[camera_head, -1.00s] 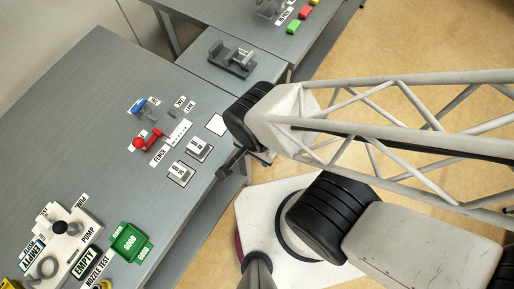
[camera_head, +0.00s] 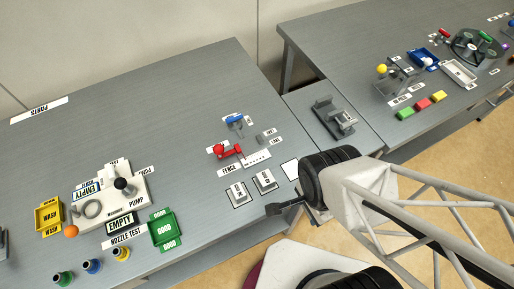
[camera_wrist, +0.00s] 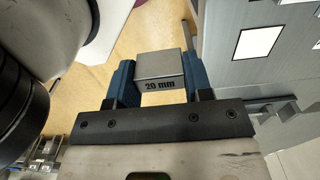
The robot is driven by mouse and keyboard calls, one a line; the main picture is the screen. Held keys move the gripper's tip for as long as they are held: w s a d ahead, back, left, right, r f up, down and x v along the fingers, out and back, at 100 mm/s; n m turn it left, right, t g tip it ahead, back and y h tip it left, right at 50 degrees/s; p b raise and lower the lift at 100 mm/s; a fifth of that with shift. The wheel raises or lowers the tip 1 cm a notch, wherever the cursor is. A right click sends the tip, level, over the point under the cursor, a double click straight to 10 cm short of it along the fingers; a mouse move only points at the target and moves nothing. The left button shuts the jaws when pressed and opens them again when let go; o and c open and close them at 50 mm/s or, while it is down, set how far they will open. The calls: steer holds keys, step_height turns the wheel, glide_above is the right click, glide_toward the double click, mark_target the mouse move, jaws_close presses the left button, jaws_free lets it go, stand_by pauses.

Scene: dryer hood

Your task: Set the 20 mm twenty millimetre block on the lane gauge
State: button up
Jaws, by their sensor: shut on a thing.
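My gripper (camera_wrist: 160,76) is shut on a grey metal block (camera_wrist: 159,66) marked "20 mm", held between the two blue fingers in the wrist view. In the head view, my gripper (camera_head: 277,209) is at the front edge of the left bench; the block cannot be made out there. A fence fixture (camera_head: 255,157) with a red-knobbed lever (camera_head: 228,152) and a blue-handled part (camera_head: 235,119) is on that bench, beyond my gripper. I cannot read any label naming the lane gauge.
Two grey blocks (camera_head: 237,192) (camera_head: 264,180) sit on white squares beside an empty white square (camera_head: 291,170). A pump unit (camera_head: 128,186), green bin (camera_head: 164,229) and yellow bin (camera_head: 48,215) are on the left. A grey fixture (camera_head: 335,115) sits on the small middle table.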

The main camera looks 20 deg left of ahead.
steer(key=w+a, duration=0.1)
steer(key=a, duration=0.1)
steer(key=w+a, duration=0.1)
steer(key=a, duration=0.2)
steer(key=w+a, duration=0.1)
steer(key=a, duration=0.2)
steer(key=shift+w+a+r, duration=0.25)
steer(key=shift+w+r, duration=0.1)
steer(key=shift+w, duration=0.05)
steer(key=shift+w+a, duration=0.25)
steer(key=shift+a, duration=0.55)
glide_above(249, 145)
steer(key=shift+f, duration=0.8)
steer(key=shift+f, duration=1.75)
steer(key=shift+f, duration=0.1)
